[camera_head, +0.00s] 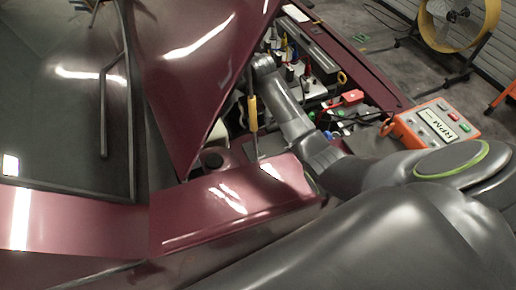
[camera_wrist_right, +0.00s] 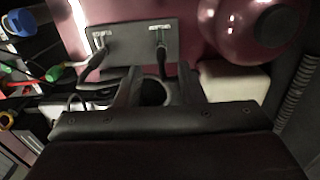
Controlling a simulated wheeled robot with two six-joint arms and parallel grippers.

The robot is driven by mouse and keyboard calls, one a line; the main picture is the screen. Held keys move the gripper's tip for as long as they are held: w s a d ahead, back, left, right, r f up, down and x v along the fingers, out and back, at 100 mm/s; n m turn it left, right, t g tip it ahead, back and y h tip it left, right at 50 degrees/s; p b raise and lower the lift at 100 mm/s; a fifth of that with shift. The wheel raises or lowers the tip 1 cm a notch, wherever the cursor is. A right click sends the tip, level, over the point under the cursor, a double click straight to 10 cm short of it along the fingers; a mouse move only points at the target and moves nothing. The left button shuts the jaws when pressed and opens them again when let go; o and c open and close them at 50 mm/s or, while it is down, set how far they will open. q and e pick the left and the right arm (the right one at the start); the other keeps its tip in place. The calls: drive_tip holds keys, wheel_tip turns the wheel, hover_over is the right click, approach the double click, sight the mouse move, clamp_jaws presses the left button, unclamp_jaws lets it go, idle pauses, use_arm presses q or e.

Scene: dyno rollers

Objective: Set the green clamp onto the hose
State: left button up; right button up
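My right arm reaches from the lower right into the open engine bay in the head view; its gripper is hard to make out there. In the right wrist view, my right gripper (camera_wrist_right: 159,76) is open, its two dark fingers apart with nothing visibly gripped between them. A small green piece (camera_wrist_right: 55,73) lies at the left of that view, clear of the fingers; I cannot tell whether it is the clamp. Small green pieces (camera_head: 328,135) also show in the bay in the head view. I cannot make out the hose for certain. My left gripper is not in view.
A grey plate (camera_wrist_right: 135,40) with two dark cables is just beyond the fingers. The dark red hood (camera_head: 185,70) stands close left of my arm. The bay holds crowded cables and a red part (camera_head: 352,97). An orange RPM box (camera_head: 436,124) and a yellow fan (camera_head: 455,22) are at right.

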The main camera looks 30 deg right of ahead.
sight(259, 152)
wheel_tip(259, 152, down, 15)
drive_tip(key=shift+r, duration=0.1)
idle(0.3)
drive_tip(key=shift+c, duration=0.2)
clamp_jaws()
